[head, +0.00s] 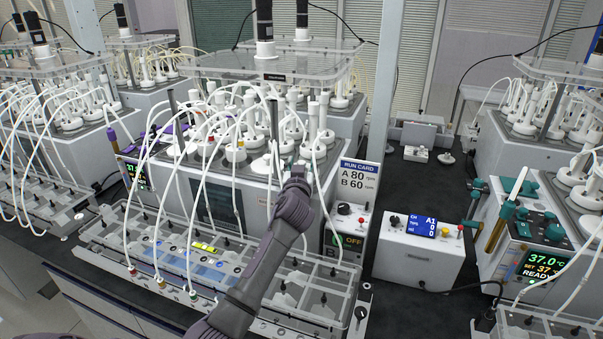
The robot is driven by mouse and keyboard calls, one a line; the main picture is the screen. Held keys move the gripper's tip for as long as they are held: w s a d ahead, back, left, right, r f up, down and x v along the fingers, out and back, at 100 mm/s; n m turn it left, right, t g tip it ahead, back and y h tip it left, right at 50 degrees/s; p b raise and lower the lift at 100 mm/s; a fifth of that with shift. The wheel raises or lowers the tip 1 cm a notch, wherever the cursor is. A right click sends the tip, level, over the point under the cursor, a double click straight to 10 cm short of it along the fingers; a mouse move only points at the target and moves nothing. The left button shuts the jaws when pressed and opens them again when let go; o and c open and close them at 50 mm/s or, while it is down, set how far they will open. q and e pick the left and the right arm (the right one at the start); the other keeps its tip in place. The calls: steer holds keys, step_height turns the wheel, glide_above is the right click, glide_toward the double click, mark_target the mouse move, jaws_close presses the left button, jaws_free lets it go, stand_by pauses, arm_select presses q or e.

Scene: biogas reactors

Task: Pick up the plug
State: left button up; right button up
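My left gripper (298,172) reaches up from the bottom of the head view to the front right of the middle reactor block. Its fingertips are small and end among the white bottle tops and tubes, so I cannot tell whether they are open or shut, or whether they touch anything. Several white stoppers with tubes (319,139) stand on the middle reactor (258,192), close around and behind the gripper. I cannot tell which piece is the plug. A small white round piece (447,158) lies on the dark bench at the right, well away from the gripper. My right gripper is out of view.
A clear-lidded tray (330,290) lies in front of the reactor, under my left arm. A run card (359,175) and a white control box (420,248) stand to the right. Thin white tubes arch over the tray at the left. A grey post (383,90) rises behind the card.

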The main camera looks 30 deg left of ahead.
arm_select(q)
jaws_close()
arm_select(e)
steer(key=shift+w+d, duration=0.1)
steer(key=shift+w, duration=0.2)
